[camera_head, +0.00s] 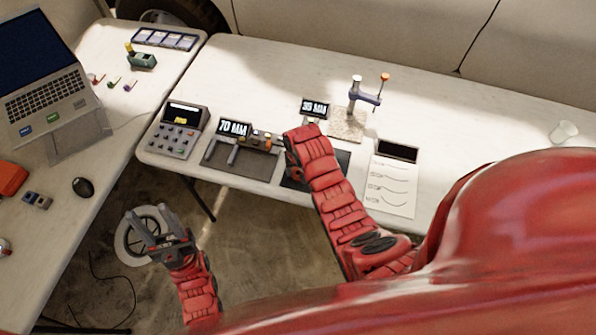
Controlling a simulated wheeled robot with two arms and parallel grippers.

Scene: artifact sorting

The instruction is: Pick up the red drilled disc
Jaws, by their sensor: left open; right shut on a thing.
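I cannot make out a red drilled disc for certain in the head view. My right arm reaches over the table, and its gripper (268,139) is at the measuring stand (241,170) with the "70 MM" display (233,128). The jaws are small and partly hidden by my wrist. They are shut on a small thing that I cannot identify. My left gripper (149,222) is open and empty, over the floor in front of the table, with its fingers spread.
A grey button box (178,131) stands left of the stand. A "35 MM" display (315,108), a clamp device (360,95) and a paper sheet (391,185) are to the right. A laptop (52,88) and mouse (83,187) are on the left table. A white ring (122,243) lies below my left gripper.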

